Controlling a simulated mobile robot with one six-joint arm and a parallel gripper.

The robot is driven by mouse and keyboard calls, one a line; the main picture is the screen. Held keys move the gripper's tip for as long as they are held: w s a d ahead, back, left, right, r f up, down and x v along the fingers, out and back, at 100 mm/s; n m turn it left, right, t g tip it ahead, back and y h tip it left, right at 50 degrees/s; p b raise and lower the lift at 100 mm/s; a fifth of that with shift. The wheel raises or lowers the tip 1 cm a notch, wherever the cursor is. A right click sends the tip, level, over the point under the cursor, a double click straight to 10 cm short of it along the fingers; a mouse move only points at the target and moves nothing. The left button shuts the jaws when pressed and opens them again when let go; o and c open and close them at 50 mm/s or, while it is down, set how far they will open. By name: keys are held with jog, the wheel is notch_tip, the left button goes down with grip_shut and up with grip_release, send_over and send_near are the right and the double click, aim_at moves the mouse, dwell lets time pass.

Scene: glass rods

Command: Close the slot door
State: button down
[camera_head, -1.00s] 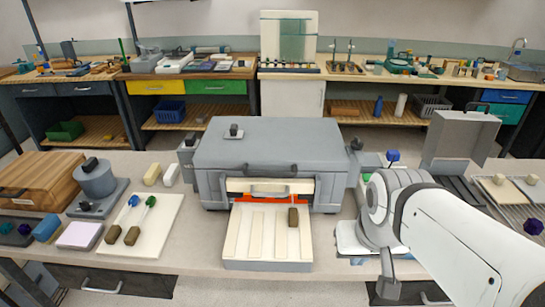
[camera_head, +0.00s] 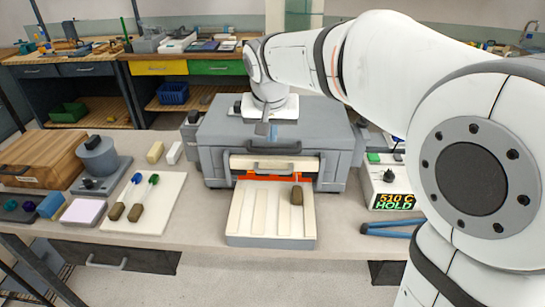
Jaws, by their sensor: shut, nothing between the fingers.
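The grey furnace (camera_head: 217,160) stands in the middle of the table. Its slot door (camera_head: 240,162), a pale panel with a grey handle (camera_head: 270,166), sits across the upper part of the front opening. An orange-red glow (camera_head: 255,177) shows below the door, so the slot is at least partly open. My gripper (camera_head: 265,131) is shut and empty, pointing down in front of the furnace's upper front, above the door handle. Whether it touches anything is unclear. A brown grip (camera_head: 297,196) lies on the pale grooved tray (camera_head: 245,232) before the slot.
A controller (camera_head: 393,193) reading 510 C HOLD stands right of the furnace, with blue-handled tongs (camera_head: 388,230) near it. A white board (camera_head: 150,213) holding two rods lies to the left. My arm hides much of the right side.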

aim_at(273, 170)
jog(key=p+x, duration=0.1)
jog(key=x, duration=1.2)
jog(key=shift+s+f+p, duration=0.3)
jog(key=shift+s+f, duration=0.05)
notch_tip(273, 170, down, 5)
jog(key=b, duration=0.5)
jog(key=shift+f, duration=0.1)
jog(key=shift+s, duration=0.15)
